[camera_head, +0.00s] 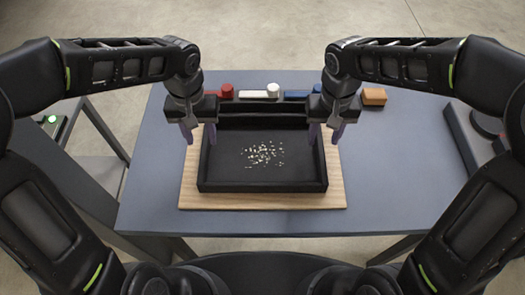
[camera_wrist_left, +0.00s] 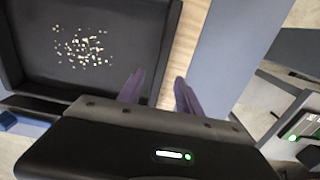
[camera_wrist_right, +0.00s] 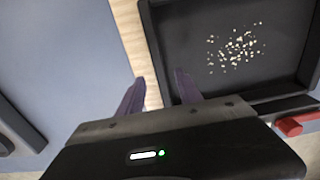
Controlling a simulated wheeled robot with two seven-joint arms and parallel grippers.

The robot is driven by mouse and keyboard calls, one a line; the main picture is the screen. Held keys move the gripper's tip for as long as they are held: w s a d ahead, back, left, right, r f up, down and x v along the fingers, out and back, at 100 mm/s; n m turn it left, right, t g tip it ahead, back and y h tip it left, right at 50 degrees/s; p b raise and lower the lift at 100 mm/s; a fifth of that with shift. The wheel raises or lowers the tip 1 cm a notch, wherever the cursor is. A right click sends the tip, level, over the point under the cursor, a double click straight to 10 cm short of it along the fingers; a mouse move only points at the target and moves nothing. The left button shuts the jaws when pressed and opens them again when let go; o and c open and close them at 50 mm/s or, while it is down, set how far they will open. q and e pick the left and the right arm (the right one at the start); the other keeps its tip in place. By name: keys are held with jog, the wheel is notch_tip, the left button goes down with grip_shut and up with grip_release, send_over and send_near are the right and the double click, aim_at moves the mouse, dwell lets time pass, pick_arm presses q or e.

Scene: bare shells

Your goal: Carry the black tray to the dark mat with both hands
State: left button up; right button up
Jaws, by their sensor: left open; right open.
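The black tray (camera_head: 262,186) lies flat on a light wooden board (camera_head: 262,201), with many small pale bits (camera_head: 262,153) loose on its floor. My left gripper (camera_head: 200,135) is open at the tray's left wall; in the left wrist view its purple fingers (camera_wrist_left: 159,80) are on either side of that wall. My right gripper (camera_head: 325,135) is open at the tray's right wall, and its fingers (camera_wrist_right: 157,78) likewise lie on either side of it. Neither holds the wall. I cannot make out a dark mat for certain.
Along the table's (camera_head: 400,190) back edge are a red block (camera_head: 226,91), a white block (camera_head: 254,94), a white round piece (camera_head: 273,89), a blue block (camera_head: 297,95) and an orange block (camera_head: 374,96). A dark grey unit (camera_head: 466,132) stands at the right. The table's right front is clear.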

aim_at(204, 147)
pick_arm(q)
notch_tip(204, 147, down, 6)
jog(key=shift+r, duration=0.15)
pick_arm(e)
notch_tip(204, 147, down, 6)
jog(key=shift+r, duration=0.15)
pick_arm(q)
grip_shut()
pick_arm(e)
grip_shut()
pick_arm(q)
jog(key=shift+r, duration=0.1)
pick_arm(e)
jog(key=shift+r, duration=0.1)
dwell(0.7)
